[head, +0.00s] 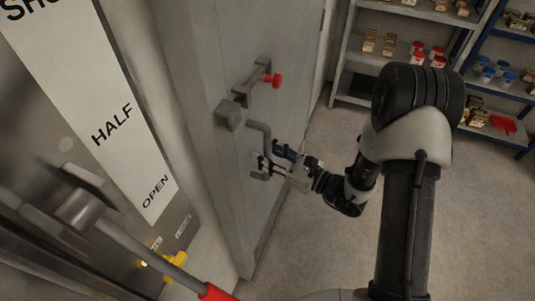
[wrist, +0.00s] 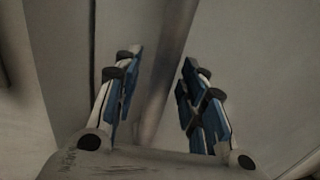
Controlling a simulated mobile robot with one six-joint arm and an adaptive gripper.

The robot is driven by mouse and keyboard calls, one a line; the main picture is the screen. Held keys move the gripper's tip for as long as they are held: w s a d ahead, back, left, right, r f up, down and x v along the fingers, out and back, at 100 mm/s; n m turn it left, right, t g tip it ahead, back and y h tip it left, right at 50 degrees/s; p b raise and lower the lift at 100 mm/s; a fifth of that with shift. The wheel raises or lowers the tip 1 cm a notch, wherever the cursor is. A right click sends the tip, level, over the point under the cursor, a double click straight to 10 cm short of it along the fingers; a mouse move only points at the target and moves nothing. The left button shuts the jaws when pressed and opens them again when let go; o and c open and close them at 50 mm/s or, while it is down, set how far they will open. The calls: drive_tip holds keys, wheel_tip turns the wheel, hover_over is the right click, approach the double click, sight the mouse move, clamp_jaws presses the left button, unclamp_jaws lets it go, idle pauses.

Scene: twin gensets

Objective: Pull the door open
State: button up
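The grey door (head: 215,60) stands left of the middle in the head view, its tall face seen at a steep angle. I cannot tell whether it stands ajar. A grey bent pull handle (head: 258,134) sticks out from its face. My gripper (head: 274,158) is at the handle's lower part. In the wrist view, a grey upright bar (wrist: 160,90), which looks like the handle, runs between the two blue-padded fingers of my gripper (wrist: 160,62). The fingers are apart, with a gap showing beside the bar. Contact with the bar is not clear.
A latch with a red knob (head: 274,81) juts from the door above the handle. A lever with a red grip (head: 214,292) and a labelled panel (head: 110,130) stand at left. Shelves (head: 385,50) with small goods stand at back right. The floor (head: 310,240) between is clear.

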drive_tip(key=shift+c, duration=0.5)
clamp_jaws()
